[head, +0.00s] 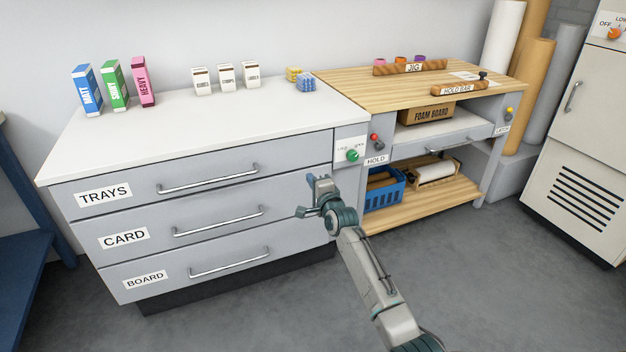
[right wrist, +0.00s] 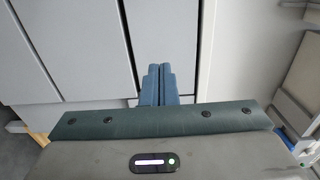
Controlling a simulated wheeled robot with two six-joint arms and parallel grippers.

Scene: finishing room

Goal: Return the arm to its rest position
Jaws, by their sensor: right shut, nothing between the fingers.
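My right arm comes in from the bottom right of the head view. Its gripper (head: 310,183) is in front of the right end of the grey drawer unit (head: 240,196), below the green knob. In the right wrist view the two blue fingers (right wrist: 158,84) lie side by side, shut, with nothing between them. Grey drawer fronts and the dark gaps between them show behind the fingers. I cannot tell whether the fingers touch the unit. My left gripper is not in view.
Drawers labelled TRAYS (head: 104,196), CARD (head: 124,238) and BOARD (head: 145,279) are closed. A wooden workbench (head: 480,88) stands to the right with a blue basket (head: 384,193) on its lower shelf. A white cabinet (head: 580,130) is farther right. The grey floor (head: 480,280) in front is clear.

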